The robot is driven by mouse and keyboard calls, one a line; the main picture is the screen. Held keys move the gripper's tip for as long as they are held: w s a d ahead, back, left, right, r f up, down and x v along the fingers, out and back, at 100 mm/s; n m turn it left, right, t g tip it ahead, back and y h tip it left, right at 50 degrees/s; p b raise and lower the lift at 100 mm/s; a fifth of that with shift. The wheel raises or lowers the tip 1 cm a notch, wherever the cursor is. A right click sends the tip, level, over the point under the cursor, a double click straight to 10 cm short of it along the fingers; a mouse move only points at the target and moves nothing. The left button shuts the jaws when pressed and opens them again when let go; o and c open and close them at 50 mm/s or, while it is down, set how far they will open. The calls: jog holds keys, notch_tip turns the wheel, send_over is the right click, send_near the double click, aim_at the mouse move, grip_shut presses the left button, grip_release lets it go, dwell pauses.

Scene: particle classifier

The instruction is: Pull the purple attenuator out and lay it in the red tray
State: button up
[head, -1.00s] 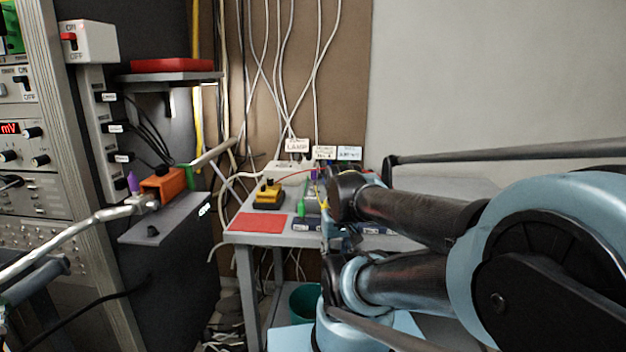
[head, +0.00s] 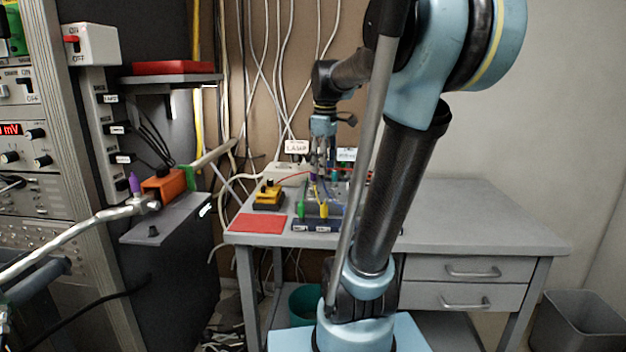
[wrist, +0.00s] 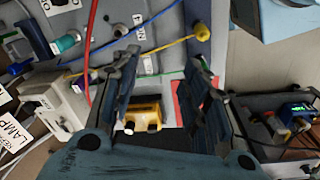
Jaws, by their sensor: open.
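In the head view, a small purple piece (head: 134,183) stands upright at the left, beside the orange block (head: 165,187). Another small purple patch (head: 313,177) shows on the bench just below my gripper (head: 322,160). I cannot tell which is the attenuator. A flat red tray (head: 258,223) lies empty at the bench's front left; a strip of it shows between the fingers in the wrist view (wrist: 182,105). My gripper points down above the bench's back part. In the wrist view my gripper (wrist: 165,62) is open, with nothing seen between its fingers.
A yellow-and-black box (head: 268,196) stands behind the red tray. Green and yellow plugs with cables stand on a dark blue base (head: 315,225). Another red item (head: 172,67) lies on the left shelf. The bench's right side (head: 470,215) is clear.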

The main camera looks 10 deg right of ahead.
jog(key=w+r+n+g, duration=0.1)
jog(key=w+r+n, duration=0.3)
jog(key=w, duration=0.5)
jog(key=w+r+n, duration=0.4)
jog(key=w, duration=0.5)
send_over(313, 178)
jog(key=w, duration=0.1)
jog(key=f, duration=1.2)
jog(key=shift+w+d, duration=0.1)
jog(key=shift+d, duration=0.3)
jog(key=shift+a+f, duration=0.15)
jog(key=shift+f, duration=1.15)
jog(key=shift+a+f, duration=0.15)
jog(key=shift+f, duration=1.1)
grip_shut()
